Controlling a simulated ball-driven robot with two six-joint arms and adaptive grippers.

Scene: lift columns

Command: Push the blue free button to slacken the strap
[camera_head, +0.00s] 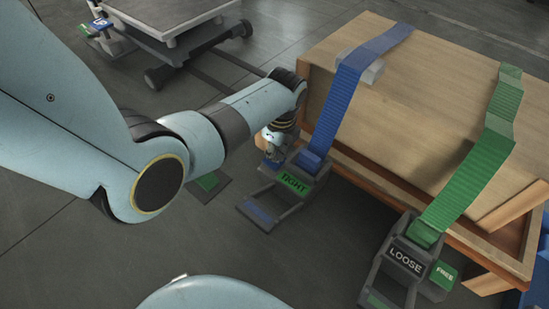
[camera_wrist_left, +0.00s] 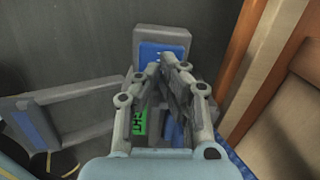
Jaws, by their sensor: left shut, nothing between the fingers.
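The blue strap (camera_head: 346,88) runs over a wooden crate (camera_head: 440,75) down to a grey ratchet (camera_head: 262,211) with a green TIGHT sign (camera_head: 294,184). In the left wrist view, the blue button (camera_wrist_left: 160,53) is on a grey block beyond my fingertips; its lettering is not visible. In the head view, only a blue sliver of it (camera_head: 269,165) shows beside my gripper. My left gripper (camera_head: 273,152) is shut and empty, pointing down over the button's side of the ratchet. In the wrist view its fingertips (camera_wrist_left: 166,68) overlap the button's lower edge; I cannot tell whether they touch. My right gripper is out of view.
A green strap (camera_head: 480,165) on the same crate ends at a second ratchet with a black LOOSE sign (camera_head: 407,260) and a green FREE button (camera_head: 444,274). A wheeled cart (camera_head: 170,20) stands at the back left. The floor left of the ratchets is mostly clear.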

